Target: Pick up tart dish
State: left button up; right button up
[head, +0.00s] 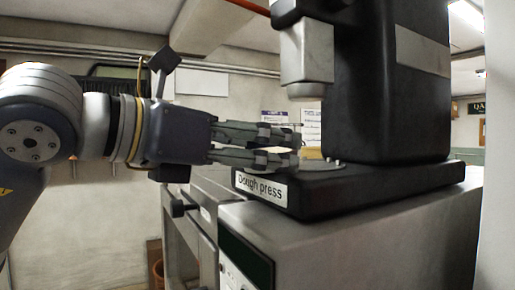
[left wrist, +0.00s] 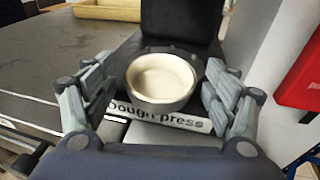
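The tart dish (left wrist: 162,92), a round cream-white dish, sits on the base of the black dough press (left wrist: 212,124) in the left wrist view. The fingers of my left gripper (left wrist: 159,72) are spread on either side of it, with a gap on each side. In the head view my left gripper (head: 296,147) reaches from the left over the front of the labelled press base (head: 380,184). The dish is mostly hidden behind its fingers there. My right gripper does not show.
The press column (head: 388,100) and its metal head (head: 307,60) stand above and behind the base. The press stands on a grey cabinet (head: 345,232).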

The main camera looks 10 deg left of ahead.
pick_arm(q)
jog(key=shift+s+a+r, duration=0.1)
jog(key=shift+a, duration=0.05)
jog(key=v, duration=1.1)
jog(key=shift+s+a, duration=0.25)
jog(key=shift+s, duration=0.05)
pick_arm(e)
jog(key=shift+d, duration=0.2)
